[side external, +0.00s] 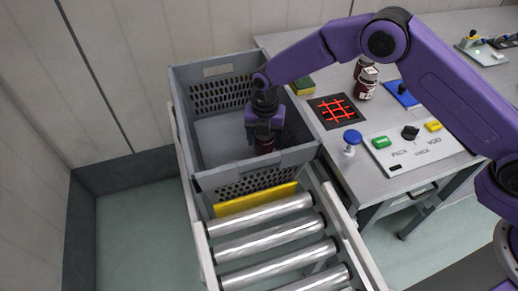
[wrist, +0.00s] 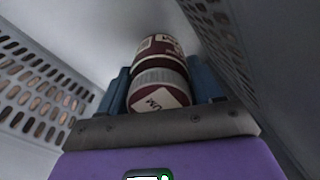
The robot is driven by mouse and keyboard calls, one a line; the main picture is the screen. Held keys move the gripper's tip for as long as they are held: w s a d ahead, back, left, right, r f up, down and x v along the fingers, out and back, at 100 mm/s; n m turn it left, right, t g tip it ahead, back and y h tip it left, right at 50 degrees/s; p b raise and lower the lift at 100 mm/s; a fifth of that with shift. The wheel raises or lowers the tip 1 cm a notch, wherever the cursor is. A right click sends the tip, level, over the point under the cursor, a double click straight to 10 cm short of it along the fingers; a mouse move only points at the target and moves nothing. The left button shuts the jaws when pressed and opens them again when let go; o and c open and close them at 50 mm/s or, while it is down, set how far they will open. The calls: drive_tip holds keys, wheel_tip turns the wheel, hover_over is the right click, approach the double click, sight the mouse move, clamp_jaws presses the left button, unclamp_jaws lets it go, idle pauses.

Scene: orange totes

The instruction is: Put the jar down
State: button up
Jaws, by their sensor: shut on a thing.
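The jar, dark red with a pale label, is between the fingers of my gripper. In the wrist view the jar (wrist: 160,80) lies across between the two blue-grey fingertips of my gripper (wrist: 165,90). In the side external view my gripper (side external: 265,135) points down inside the grey crate, and a small dark red part of the jar (side external: 265,146) shows below it. The crate (side external: 207,180) has perforated end walls. Whether the jar touches the crate floor I cannot tell.
The crate stands on a roller conveyor (side external: 265,215) with a yellow strip (side external: 255,199) in front of it. At right, a table (side external: 440,85) bears more jars (side external: 366,84), a sponge (side external: 303,86), a red-lined black square (side external: 337,111), a blue-topped button (side external: 352,138) and a switch panel (side external: 415,148).

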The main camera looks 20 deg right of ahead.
sight(264, 151)
drive_tip(key=shift+f, duration=2.55)
drive_tip(key=o, duration=1.3)
drive_tip(key=shift+f, duration=0.1)
drive_tip(key=shift+o, duration=0.2)
wheel_tip(264, 151, up, 11)
drive_tip(key=shift+r, duration=0.6)
